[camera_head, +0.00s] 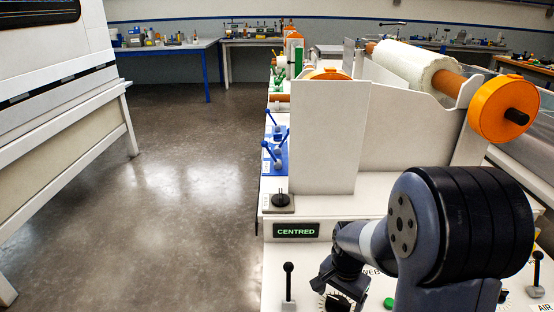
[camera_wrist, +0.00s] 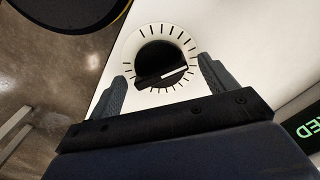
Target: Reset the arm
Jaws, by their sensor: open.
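My gripper (camera_wrist: 163,88) is open in the wrist view, with one finger on each side of a black dial knob (camera_wrist: 160,63). The knob has a white pointer line and sits in a ring of black tick marks on a white panel. I cannot tell whether the fingers touch it. In the head view my arm reaches down over the panel at the lower right, and my gripper (camera_head: 335,283) is just above the dial (camera_head: 337,302), which is partly cut off by the lower edge.
A "CENTRED" display (camera_head: 296,230) is on the panel front. A black-knobbed lever (camera_head: 289,285) stands left of my gripper, another lever (camera_head: 536,275) at the right. A white upright plate (camera_head: 322,137) and a roll (camera_head: 415,66) stand behind. Floor (camera_head: 180,170) at left is clear.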

